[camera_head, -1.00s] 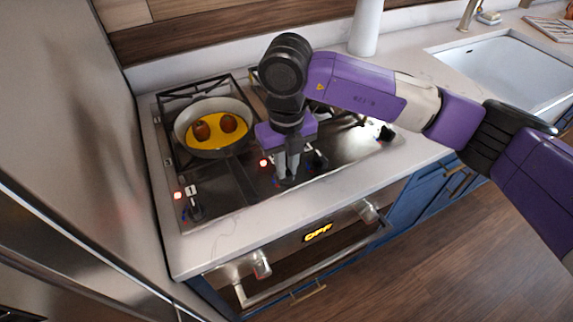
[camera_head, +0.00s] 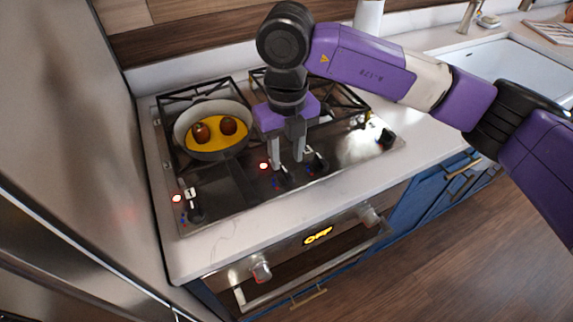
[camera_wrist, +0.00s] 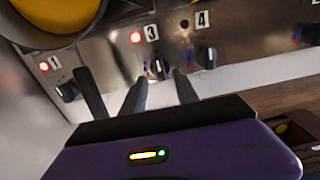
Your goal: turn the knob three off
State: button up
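Knob three (camera_wrist: 160,68) is a dark knob below the label "3" (camera_wrist: 151,33) in the wrist view, with a glowing red light (camera_wrist: 136,37) beside the label. In the head view knob three (camera_head: 284,179) sits at the front of the steel cooktop, just below my fingertips, and its red light (camera_head: 263,166) glows to the left. My gripper (camera_head: 286,165) points down over it with the fingers apart and nothing between them. In the wrist view my gripper's fingertips (camera_wrist: 161,77) flank the knob in the picture. The knob's exact angle is hard to tell.
Knob four (camera_wrist: 206,57) is close on the right. Knob one (camera_wrist: 67,91) is on the left, its light (camera_wrist: 43,66) lit. The oven display (camera_head: 318,236) reads OFF.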

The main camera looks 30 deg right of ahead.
aim_at(287, 172)
jog(key=shift+r, duration=1.65)
